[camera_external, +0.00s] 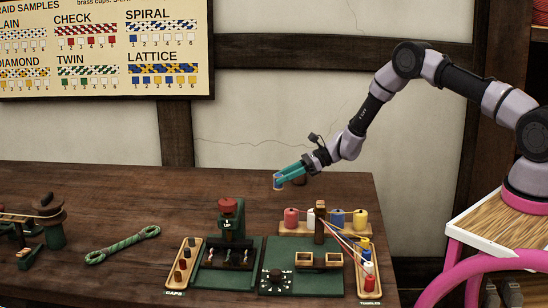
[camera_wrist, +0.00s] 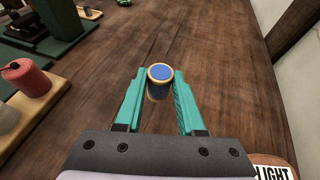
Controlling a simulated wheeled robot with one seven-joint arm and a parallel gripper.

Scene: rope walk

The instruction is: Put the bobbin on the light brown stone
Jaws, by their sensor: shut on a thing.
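The bobbin (camera_wrist: 160,74), a small spool with a blue top and pale wooden rim, sits between the teal fingertips of my gripper (camera_wrist: 158,88). My gripper is shut on it and holds it above the dark table. In the external view my gripper (camera_external: 279,180) is over the back part of the table, pointing left and down. A brown rounded thing with a white label reading "LIGHT" (camera_wrist: 271,172) is cut off at the lower right of the wrist view. It may be the light brown stone, but I cannot tell for sure.
A rack of coloured spools (camera_external: 297,228), a green board (camera_external: 277,281) and a caps tray (camera_external: 183,263) stand at the front. A green-and-white rope (camera_external: 122,246) lies to the left. The table's back middle is clear; the wall is behind.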

